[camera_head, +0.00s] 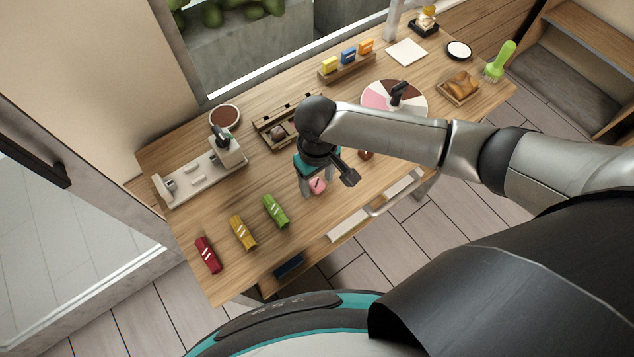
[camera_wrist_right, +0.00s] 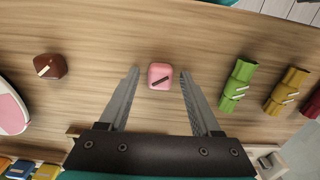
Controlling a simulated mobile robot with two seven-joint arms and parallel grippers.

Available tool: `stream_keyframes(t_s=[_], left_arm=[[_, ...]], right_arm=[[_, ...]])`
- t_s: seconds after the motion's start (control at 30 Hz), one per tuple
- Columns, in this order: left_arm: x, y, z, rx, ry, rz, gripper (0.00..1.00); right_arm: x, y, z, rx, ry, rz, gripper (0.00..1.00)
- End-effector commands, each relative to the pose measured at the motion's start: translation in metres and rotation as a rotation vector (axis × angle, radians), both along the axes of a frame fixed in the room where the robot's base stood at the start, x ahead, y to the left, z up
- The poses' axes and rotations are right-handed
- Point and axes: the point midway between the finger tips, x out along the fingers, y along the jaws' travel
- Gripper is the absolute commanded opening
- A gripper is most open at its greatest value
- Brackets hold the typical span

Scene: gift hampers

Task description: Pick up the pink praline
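In the right wrist view the pink praline (camera_wrist_right: 160,76) lies between the two fingertips, with a gap on each side. My right gripper (camera_wrist_right: 160,84) is open and empty, and its fingers point down at the table. In the head view the right gripper (camera_head: 317,190) partly covers the table around the praline. My left gripper is not in view.
A brown praline (camera_wrist_right: 50,66) lies to one side. Green (camera_head: 276,211), yellow (camera_head: 242,232) and red (camera_head: 207,255) wrapped pieces lie to the left. A wooden tray (camera_head: 262,126), a pink, white and brown disc (camera_head: 418,106) and a white device (camera_head: 180,187) stand farther back.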

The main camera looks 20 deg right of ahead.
Motion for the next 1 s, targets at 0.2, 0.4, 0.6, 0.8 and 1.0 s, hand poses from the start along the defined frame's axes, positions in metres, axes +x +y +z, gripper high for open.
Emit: stream_keyframes(t_s=[0.2,0.4,0.6,0.8,1.0], left_arm=[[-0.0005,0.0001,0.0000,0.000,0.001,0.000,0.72],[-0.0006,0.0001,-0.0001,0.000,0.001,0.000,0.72],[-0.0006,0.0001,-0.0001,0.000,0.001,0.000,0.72],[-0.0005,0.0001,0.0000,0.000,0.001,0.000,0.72],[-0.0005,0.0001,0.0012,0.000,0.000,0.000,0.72]], right_arm=[[0.0001,-0.0001,0.0003,0.000,0.000,0.000,0.39],[0.0002,-0.0001,0.0003,0.000,0.000,-0.001,0.16],[0.0002,-0.0002,0.0003,0.000,0.000,-0.001,0.00],[0.0003,-0.0001,0.0004,0.000,0.000,-0.001,0.00],[0.0004,0.0000,0.0040,0.000,-0.001,-0.001,0.00]])
